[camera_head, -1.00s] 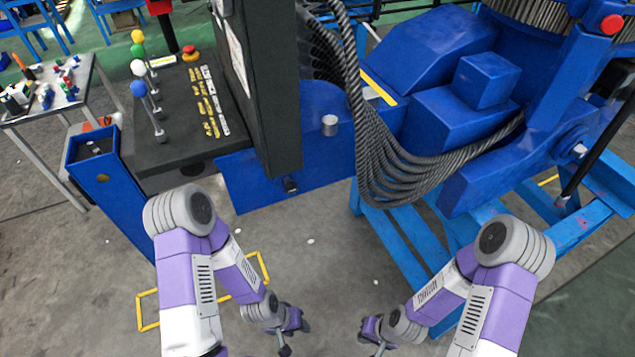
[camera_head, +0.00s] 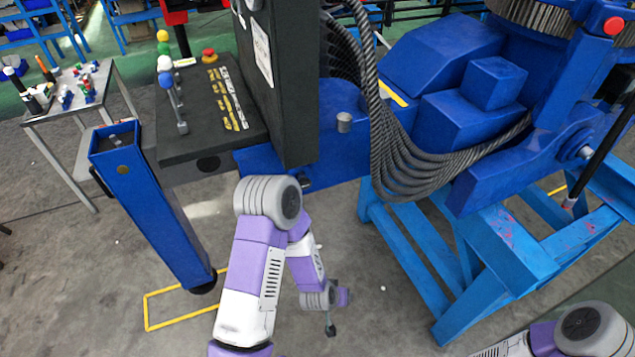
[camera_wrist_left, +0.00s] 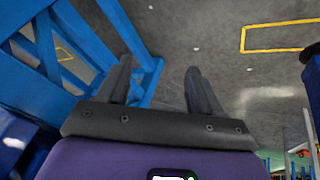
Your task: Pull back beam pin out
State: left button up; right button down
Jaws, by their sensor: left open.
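A short grey cylindrical pin (camera_head: 344,122) stands upright in the top of the blue crane beam (camera_head: 340,165), right of the black cabinet. A small pin-like fitting (camera_head: 113,138) shows at the top of the blue outrigger leg (camera_head: 150,205). I cannot tell which is the back beam pin. My left gripper (camera_head: 333,313) hangs low over the floor, below and apart from the beam. My right gripper is outside the frames; only part of that arm shows at the lower right.
A black control panel with coloured knobs (camera_head: 205,105) sits beside the black cabinet (camera_head: 280,80). Thick grey cables (camera_head: 395,165) droop over the blue crane body. A light-blue stand (camera_head: 500,255) is at right. Clear floor lies between leg and stand.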

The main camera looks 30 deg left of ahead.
pick_arm(q)
jog(key=w+a+r+t+y+b, duration=0.1)
jog(key=w+a+r+t+y, duration=0.25)
jog(key=w, duration=0.35)
jog(key=n+t+y+b, duration=0.35)
jog(key=n+y, duration=0.25)
jog(key=y, duration=0.6)
send_near(306, 185)
jog(key=shift+g+h, duration=0.25)
jog(key=shift+g, duration=0.05)
jog(key=x, duration=0.5)
jog(key=shift+w+r, duration=0.1)
jog(key=shift+r, duration=0.2)
jog(key=b+x, duration=0.1)
jog(key=x, duration=0.6)
jog(key=shift+a+r, duration=0.1)
jog(key=shift+a, duration=0.1)
